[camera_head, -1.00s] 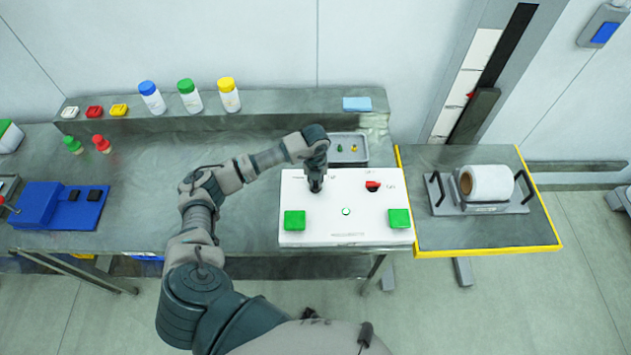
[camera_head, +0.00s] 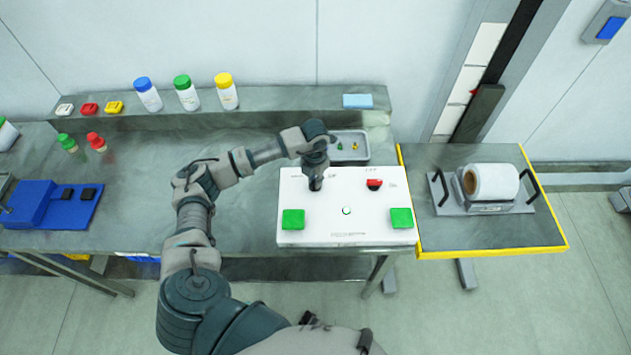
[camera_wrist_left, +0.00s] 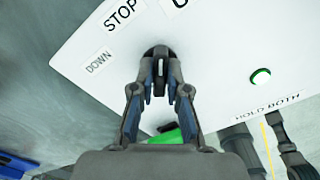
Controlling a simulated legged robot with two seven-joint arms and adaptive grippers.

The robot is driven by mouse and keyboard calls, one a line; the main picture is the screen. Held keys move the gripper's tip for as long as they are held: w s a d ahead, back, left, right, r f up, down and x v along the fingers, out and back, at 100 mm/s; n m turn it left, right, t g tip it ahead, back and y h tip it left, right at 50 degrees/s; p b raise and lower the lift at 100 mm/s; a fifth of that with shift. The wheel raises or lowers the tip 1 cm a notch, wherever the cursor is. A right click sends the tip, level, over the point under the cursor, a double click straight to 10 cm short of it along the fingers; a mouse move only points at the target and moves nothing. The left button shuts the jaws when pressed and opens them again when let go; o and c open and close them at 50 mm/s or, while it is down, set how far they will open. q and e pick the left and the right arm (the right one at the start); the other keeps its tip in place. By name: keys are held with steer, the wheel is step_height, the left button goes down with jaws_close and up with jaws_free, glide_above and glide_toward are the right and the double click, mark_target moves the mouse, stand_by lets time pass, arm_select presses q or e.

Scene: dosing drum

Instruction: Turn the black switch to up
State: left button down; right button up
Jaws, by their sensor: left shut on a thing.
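The black switch (camera_wrist_left: 160,62) is a round dark knob with a raised handle, on a white panel (camera_head: 345,190). My left gripper (camera_head: 316,184) points down at the panel's upper left and hides the switch in the head view. In the left wrist view the gripper's fingertips (camera_wrist_left: 161,88) are closed on either side of the handle. The handle points towards the top of that view, near the STOP label (camera_wrist_left: 121,14). A DOWN label (camera_wrist_left: 98,62) lies left of it, and another label is cut off at the top edge.
The panel also carries a red switch (camera_head: 374,184), a left green button (camera_head: 293,219), a right green button (camera_head: 401,217) and a small ring (camera_head: 346,211). A grey tray (camera_head: 349,146) stands close behind the panel. Bottles line the back shelf.

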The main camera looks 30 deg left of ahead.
arm_select(q)
steer(key=shift+m, duration=0.6)
steer(key=shift+b, duration=0.3)
steer(key=c, duration=1.2)
jaws_free()
steer(key=shift+a, duration=0.1)
steer(key=shift+o, duration=0.2)
step_height(320, 180, up, 12)
steer(key=shift+w+f, duration=0.1)
